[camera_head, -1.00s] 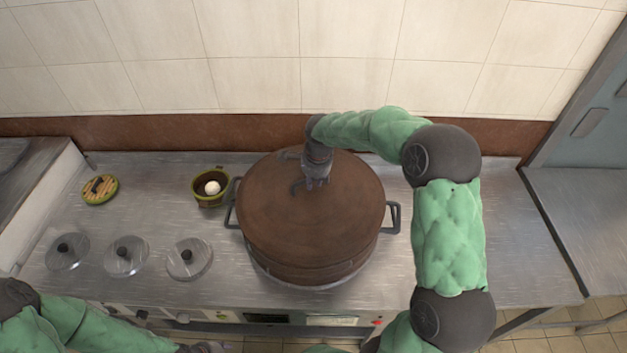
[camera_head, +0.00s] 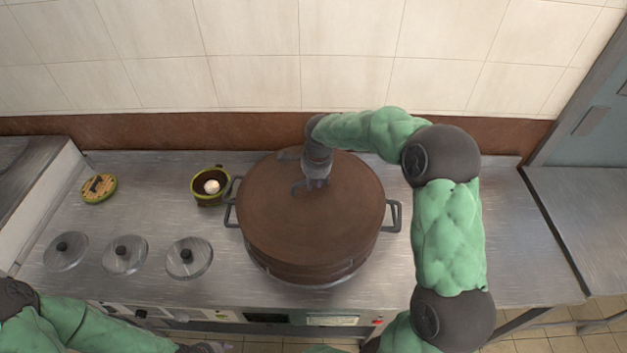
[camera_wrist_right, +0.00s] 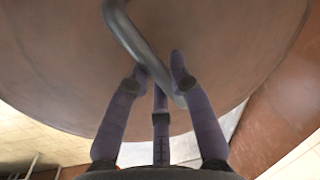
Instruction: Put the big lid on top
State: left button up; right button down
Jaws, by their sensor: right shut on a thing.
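The big lid (camera_head: 300,225) is a wide brown disc over the large stockpot (camera_head: 300,277), covering its mouth. From above I cannot tell whether it rests fully on the rim. My right gripper (camera_head: 312,184) is at the back part of the lid, shut on its handle. In the right wrist view the fingers (camera_wrist_right: 160,85) close around the curved grey handle (camera_wrist_right: 125,30) against the brown lid surface (camera_wrist_right: 230,50). My left gripper (camera_head: 207,348) shows only partly at the bottom edge, away from the pot.
Several small items stand left of the pot: a green-rimmed pot (camera_head: 208,190) with a white ball inside, a round wooden lid (camera_head: 98,188) and glass lids (camera_head: 189,258) with black knobs. The tiled wall is close behind. The steel counter (camera_head: 510,240) to the right is clear.

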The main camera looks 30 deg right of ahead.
aim_at(317, 194)
jog(key=c, duration=1.4)
grip_release()
jog(key=shift+f, duration=0.1)
jog(key=shift+s+a+r+p, duration=0.1)
jog(key=shift+s+r+p, duration=0.25)
jog(key=shift+r+p, duration=1.05)
jog(key=shift+s+d+r+p, duration=0.1)
jog(key=shift+s+r+p, duration=0.4)
jog(key=shift+r, duration=1.75)
jog(key=shift+s+a+r+p, duration=0.1)
jog(key=shift+s+r+p, duration=0.15)
jog(key=shift+r+p, duration=1.2)
jog(key=shift+r+b, duration=0.35)
jog(key=shift+b, duration=0.05)
